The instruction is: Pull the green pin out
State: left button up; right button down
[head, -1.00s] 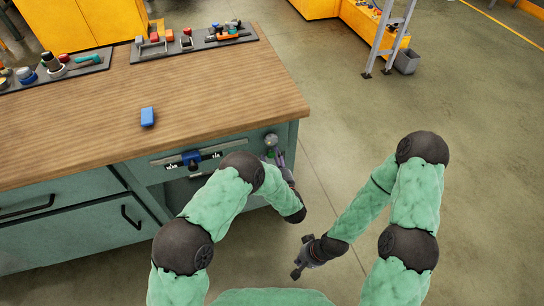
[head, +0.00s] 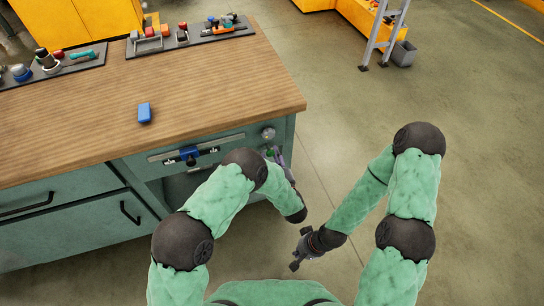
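A small bit of green, which looks like the green pin (head: 270,153), shows at the right end of the bench front, just below a round pale knob (head: 268,133). My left gripper (head: 278,156) is right at it, with the arm reaching over from the left. The gripper is small and partly hidden by my own forearm, so I cannot tell whether its fingers are open or touching the pin. My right gripper (head: 299,250) hangs low over the floor, away from the bench, with its finger ends apart and nothing seen between them.
A rail with a blue slider (head: 189,153) runs along the bench front.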

aim_at(270, 134)
pick_arm(q)
jog(key=shift+f, duration=0.1)
notch_tip(270, 134, up, 10)
dwell(0.8)
jog(key=shift+s, duration=0.1)
dwell(0.4)
